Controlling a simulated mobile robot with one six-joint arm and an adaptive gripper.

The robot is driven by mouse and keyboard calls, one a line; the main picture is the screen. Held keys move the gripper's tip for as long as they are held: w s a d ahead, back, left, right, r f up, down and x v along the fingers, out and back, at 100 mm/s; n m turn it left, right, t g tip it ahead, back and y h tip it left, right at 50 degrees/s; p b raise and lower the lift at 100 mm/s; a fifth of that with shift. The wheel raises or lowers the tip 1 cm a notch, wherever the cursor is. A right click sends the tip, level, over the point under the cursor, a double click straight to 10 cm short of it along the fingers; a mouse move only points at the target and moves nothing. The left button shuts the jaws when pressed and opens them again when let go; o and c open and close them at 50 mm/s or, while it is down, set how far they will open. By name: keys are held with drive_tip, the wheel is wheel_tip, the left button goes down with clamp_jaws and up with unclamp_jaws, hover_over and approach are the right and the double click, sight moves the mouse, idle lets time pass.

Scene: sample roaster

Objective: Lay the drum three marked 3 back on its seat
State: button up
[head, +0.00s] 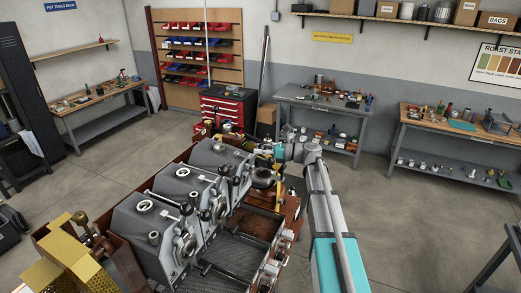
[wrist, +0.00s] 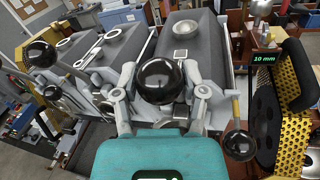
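The roaster bank in the head view has several grey drum housings in a row, and the far one (head: 220,157) is nearest my gripper (head: 268,163). In the wrist view, my teal gripper (wrist: 160,100) has one grey finger on each side of a black ball knob (wrist: 160,80). I cannot tell whether the fingers touch it. Behind the knob is a grey housing (wrist: 187,70) with a small metal cup on top. No number 3 is readable, so I cannot pick out drum three or tell whether it is on its seat.
A second black knob (wrist: 40,53) and a lower one (wrist: 239,145) stand to either side. A gold perforated panel (wrist: 297,125) and a black part marked 10 mm (wrist: 265,58) are close at right. Dark trays (head: 238,258) lie along the roaster front. Open floor (head: 400,215) lies to the right.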

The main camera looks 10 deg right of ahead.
clamp_jaws()
drive_tip(key=shift+w+a+r, duration=0.25)
drive_tip(key=shift+w+r, duration=0.05)
drive_tip(key=shift+w+a+r+p, duration=0.15)
drive_tip(key=shift+w+a+p, duration=0.25)
drive_tip(key=shift+a, duration=0.25)
drive_tip(key=o, duration=0.8)
unclamp_jaws()
drive_tip(key=shift+c, duration=0.2)
drive_tip(key=shift+d, duration=0.1)
drive_tip(key=v, duration=1.2)
